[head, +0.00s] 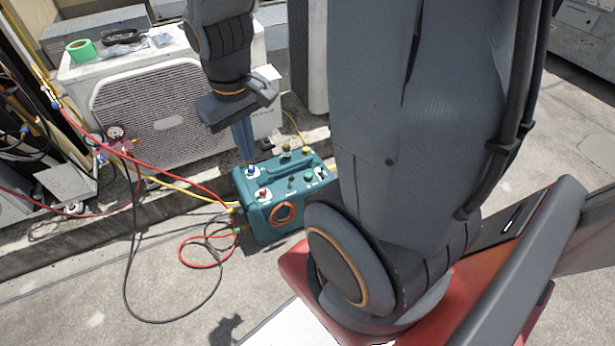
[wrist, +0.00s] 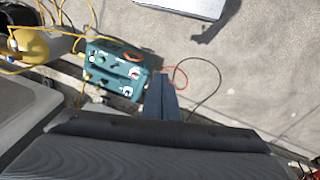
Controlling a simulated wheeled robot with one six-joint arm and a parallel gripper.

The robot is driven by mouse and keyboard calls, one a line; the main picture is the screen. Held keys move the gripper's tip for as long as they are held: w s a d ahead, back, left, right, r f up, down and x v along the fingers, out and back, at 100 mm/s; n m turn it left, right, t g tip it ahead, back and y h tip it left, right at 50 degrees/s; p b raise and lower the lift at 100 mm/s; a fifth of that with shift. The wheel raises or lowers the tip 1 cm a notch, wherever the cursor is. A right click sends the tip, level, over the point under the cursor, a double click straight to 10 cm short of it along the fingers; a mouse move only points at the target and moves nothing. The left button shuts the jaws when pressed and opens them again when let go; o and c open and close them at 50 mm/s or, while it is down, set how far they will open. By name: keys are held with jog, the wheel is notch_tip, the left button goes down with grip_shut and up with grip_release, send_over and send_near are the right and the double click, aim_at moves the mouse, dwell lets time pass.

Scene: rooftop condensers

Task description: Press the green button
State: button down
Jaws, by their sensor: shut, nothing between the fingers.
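A teal machine box (head: 285,228) stands on the ground in front of the condenser, with small coloured controls on its top. A small green button (head: 308,176) is near the right end of its top panel. A red control (head: 263,194) and a blue one (head: 251,170) sit toward the left end. My gripper (head: 246,160) is shut and empty, pointing down at the box's left end near the blue control; contact cannot be told.
A white condenser (head: 160,105) with green tape (head: 81,50) on top stands behind the box. Red and yellow hoses (head: 190,140) and a black cable (head: 128,270) run left of it. A yellow cylinder (wrist: 30,46) is at the wrist view's left. Open concrete lies in front.

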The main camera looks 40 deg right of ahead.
jog(key=w+d+f+n+t+h+b, duration=0.15)
jog(key=w+d+f+b, duration=0.25)
jog(key=w+d+f, duration=0.6)
jog(key=n+t+y+b, duration=0.2)
jog(key=n+t+b, duration=0.5)
jog(key=b, duration=0.3)
send_over(311, 177)
notch_tip(311, 177, down, 29)
jog(key=shift+w+f+m+h, duration=0.1)
jog(key=shift+f+m+h, duration=0.05)
jog(key=shift+m+h, duration=0.1)
jog(key=shift+a, duration=0.1)
notch_tip(311, 177, down, 7)
jog(key=b, duration=0.6)
jog(key=shift+f, duration=0.2)
jog(key=shift+f+b, duration=0.35)
jog(key=shift+f, duration=0.35)
jog(key=shift+f, duration=0.2)
